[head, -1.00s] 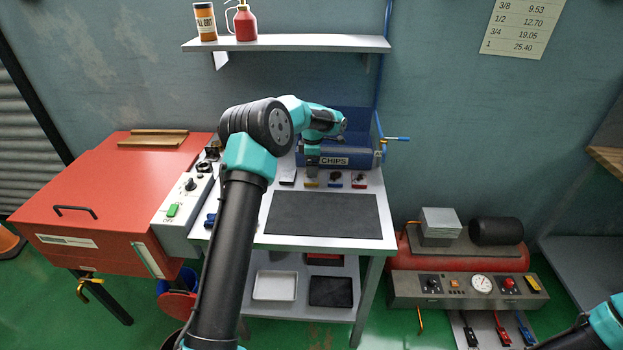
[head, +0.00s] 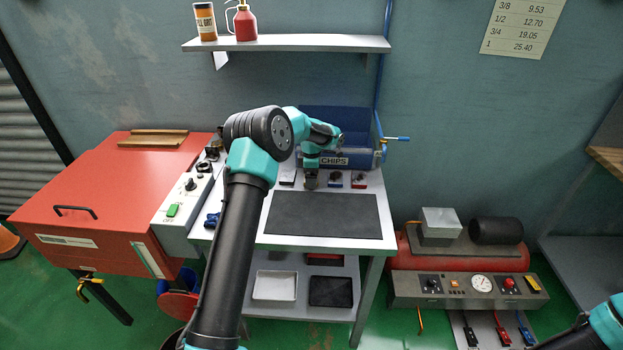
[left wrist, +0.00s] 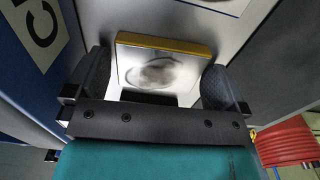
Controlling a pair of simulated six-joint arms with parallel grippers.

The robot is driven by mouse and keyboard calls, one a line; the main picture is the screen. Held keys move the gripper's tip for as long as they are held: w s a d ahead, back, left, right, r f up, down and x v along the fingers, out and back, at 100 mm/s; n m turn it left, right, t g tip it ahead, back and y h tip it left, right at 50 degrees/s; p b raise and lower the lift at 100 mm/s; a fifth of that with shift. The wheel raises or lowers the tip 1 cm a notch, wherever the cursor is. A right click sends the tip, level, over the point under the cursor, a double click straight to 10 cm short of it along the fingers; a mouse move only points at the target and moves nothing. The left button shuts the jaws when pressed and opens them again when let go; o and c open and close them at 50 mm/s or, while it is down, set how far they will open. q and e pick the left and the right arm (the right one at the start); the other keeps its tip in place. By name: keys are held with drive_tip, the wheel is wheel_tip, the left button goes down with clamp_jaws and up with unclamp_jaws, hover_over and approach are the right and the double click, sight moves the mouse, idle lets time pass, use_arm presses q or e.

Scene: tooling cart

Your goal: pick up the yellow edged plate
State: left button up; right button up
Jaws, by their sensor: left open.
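In the left wrist view the yellow edged plate (left wrist: 158,72) is a pale, shiny square with a dark smudge and a yellow strip along its far edge. It lies between the two dark fingers of my left gripper (left wrist: 155,66), which is open. I cannot tell whether either finger touches it. In the head view my left gripper (head: 311,181) is low over the row of small plates at the back of the bench and hides the yellow edged plate. My right gripper is out of view; only part of that arm shows at the bottom right.
A blue-edged plate (head: 335,180) and a red-edged plate (head: 359,181) lie to the right of the gripper. The blue CHIPS bin (head: 365,158) stands just behind. A dark mat (head: 325,214) lies in front. The grey switch box (head: 180,208) is at left.

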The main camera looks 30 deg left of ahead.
use_arm(q)
drive_tip(key=c, duration=1.1)
drive_tip(key=shift+r, duration=0.15)
drive_tip(key=shift+r, duration=1.75)
drive_tip(key=s+d, duration=0.2)
drive_tip(key=s, duration=0.2)
drive_tip(key=s+d+r, duration=0.1)
drive_tip(key=s+d, duration=0.2)
drive_tip(key=s, duration=0.2)
drive_tip(key=s+d, duration=0.3)
drive_tip(key=s, duration=0.1)
drive_tip(key=shift+s+d+r, duration=0.15)
drive_tip(key=shift+s+d, duration=0.1)
drive_tip(key=shift+s, duration=0.05)
